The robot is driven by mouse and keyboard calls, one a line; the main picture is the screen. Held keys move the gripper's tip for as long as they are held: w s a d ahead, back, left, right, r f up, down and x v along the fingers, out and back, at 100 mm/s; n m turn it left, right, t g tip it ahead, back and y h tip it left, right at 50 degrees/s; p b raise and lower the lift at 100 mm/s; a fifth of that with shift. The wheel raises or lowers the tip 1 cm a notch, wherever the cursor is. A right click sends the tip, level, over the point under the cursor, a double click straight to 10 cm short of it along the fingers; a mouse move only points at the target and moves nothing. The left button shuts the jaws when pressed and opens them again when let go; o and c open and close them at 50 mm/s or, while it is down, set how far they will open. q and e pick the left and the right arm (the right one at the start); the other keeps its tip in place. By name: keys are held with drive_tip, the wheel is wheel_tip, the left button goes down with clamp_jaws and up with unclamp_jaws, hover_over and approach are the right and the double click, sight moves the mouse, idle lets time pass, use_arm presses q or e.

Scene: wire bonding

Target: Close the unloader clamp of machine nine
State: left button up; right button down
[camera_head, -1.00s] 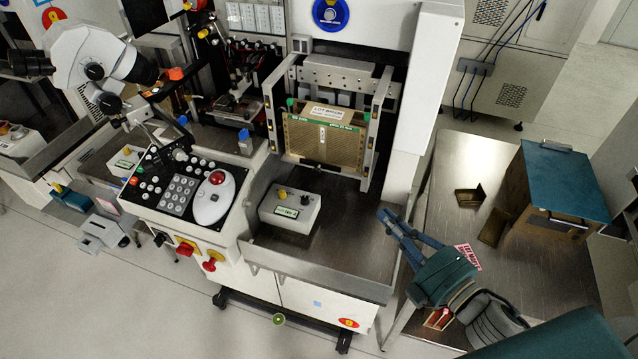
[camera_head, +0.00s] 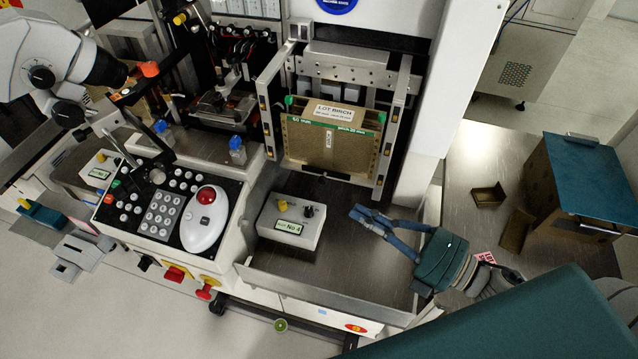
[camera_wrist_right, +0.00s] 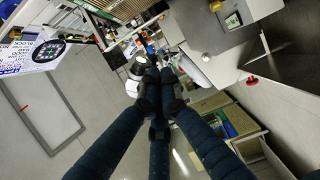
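A small grey control box (camera_head: 291,222) with a yellow knob (camera_head: 283,205) and a black knob (camera_head: 308,211) stands on the machine's steel tray. Its green label seems to read No 4. Behind it, a brown magazine (camera_head: 305,150) labelled LOT BIRCH stands upright between the metal rails of a frame (camera_head: 391,125). I cannot tell which part is the clamp. My right gripper (camera_head: 362,214) is over the tray, right of the control box and apart from it. Its fingertips come together with nothing visible between them, also in the right wrist view (camera_wrist_right: 160,80). My left gripper is not in view.
A keypad panel (camera_head: 165,205) with a red trackball (camera_head: 206,195) is left of the box. A microscope (camera_head: 55,60) overhangs the far left. On the right, a steel table (camera_head: 465,150) carries a teal-topped brown box (camera_head: 585,180) and two small brown pieces. The tray's front is bare.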

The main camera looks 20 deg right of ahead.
wheel_tip(320, 180, down, 7)
drive_tip(key=b, duration=0.6)
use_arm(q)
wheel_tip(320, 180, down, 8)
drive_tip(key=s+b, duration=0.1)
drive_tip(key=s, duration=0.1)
use_arm(e)
drive_tip(key=w+a, duration=0.3)
drive_tip(key=w, duration=0.8)
drive_tip(key=shift+w+a, duration=0.3)
